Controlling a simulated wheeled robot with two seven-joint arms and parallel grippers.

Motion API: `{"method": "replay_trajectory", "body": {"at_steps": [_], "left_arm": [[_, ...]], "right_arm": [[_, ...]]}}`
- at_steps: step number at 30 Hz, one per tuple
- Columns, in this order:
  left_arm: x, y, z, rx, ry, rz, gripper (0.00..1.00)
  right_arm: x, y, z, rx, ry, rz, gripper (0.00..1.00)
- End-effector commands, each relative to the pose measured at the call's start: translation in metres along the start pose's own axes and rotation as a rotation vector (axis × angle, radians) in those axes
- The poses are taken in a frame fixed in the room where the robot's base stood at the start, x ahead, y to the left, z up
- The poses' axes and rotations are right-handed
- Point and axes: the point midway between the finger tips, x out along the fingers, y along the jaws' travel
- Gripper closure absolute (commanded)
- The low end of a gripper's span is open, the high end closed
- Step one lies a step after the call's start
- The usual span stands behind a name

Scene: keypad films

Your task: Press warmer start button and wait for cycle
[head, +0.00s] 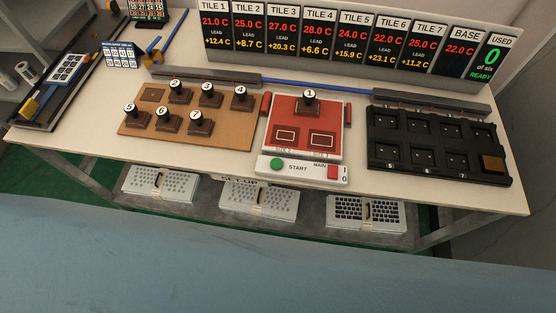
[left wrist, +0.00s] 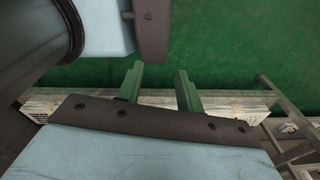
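The warmer (head: 292,113) is a red plate near the table's middle, with tile 1 (head: 308,100) standing at its back and two outlined empty spots in front. Its white control strip (head: 304,172) carries a round green START button (head: 277,164) and a red MAIN switch (head: 333,172). The readout board (head: 345,38) shows tile and base temperatures, and "0 of six, READY". My left gripper shows only in the left wrist view (left wrist: 158,85); its two green fingers are apart with nothing between them, over the green floor. My right gripper is not in view.
Several numbered tiles stand on a brown wooden board (head: 235,133) left of the warmer. A black tray (head: 395,160) with slots lies to the right. A blue rod (head: 315,86) lies behind the warmer. White baskets (head: 160,184) sit on the shelf below.

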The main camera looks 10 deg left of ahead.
Motion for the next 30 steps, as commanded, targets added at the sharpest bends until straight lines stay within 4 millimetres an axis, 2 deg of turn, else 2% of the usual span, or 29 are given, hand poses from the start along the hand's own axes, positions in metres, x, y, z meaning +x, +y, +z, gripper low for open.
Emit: {"method": "replay_trajectory", "body": {"at_steps": [8, 16, 30], "left_arm": [[0.0, -0.0004, -0.0016, 0.0, 0.003, -0.001, 0.64], [0.0, -0.0005, -0.0016, 0.0, 0.003, -0.001, 0.99], [0.0, -0.0005, -0.0012, 0.0, 0.003, -0.001, 1.0]], "right_arm": [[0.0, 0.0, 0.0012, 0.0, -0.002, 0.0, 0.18], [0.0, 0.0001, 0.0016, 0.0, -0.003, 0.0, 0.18], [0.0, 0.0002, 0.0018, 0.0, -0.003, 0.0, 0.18]]}}
